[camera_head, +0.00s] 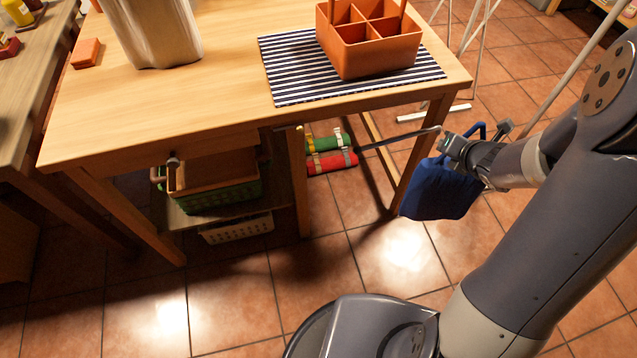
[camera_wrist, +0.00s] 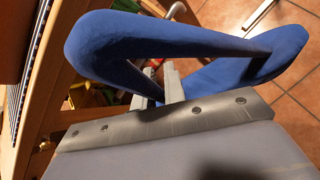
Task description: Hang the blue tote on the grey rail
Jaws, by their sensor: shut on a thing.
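The blue tote (camera_head: 440,188) hangs in the air beside the table's right front leg, below my gripper (camera_head: 446,142). In the wrist view, the tote's blue fabric (camera_wrist: 190,35) forms a loop around my gripper's fingers (camera_wrist: 172,85), which are shut on it. The grey rail (camera_head: 395,137) is a thin dark bar that runs under the table's front edge toward my gripper. Its right end lies close to my gripper; I cannot tell whether the tote touches it. The fingertips are partly hidden.
The wooden table (camera_head: 220,100) carries an orange caddy (camera_head: 365,55) on a striped mat (camera_head: 285,75). Green and red rolls (camera_head: 330,162) lie beneath it, left of the tote. A green crate (camera_head: 215,198) stands on the lower shelf. Tiled floor in front is clear.

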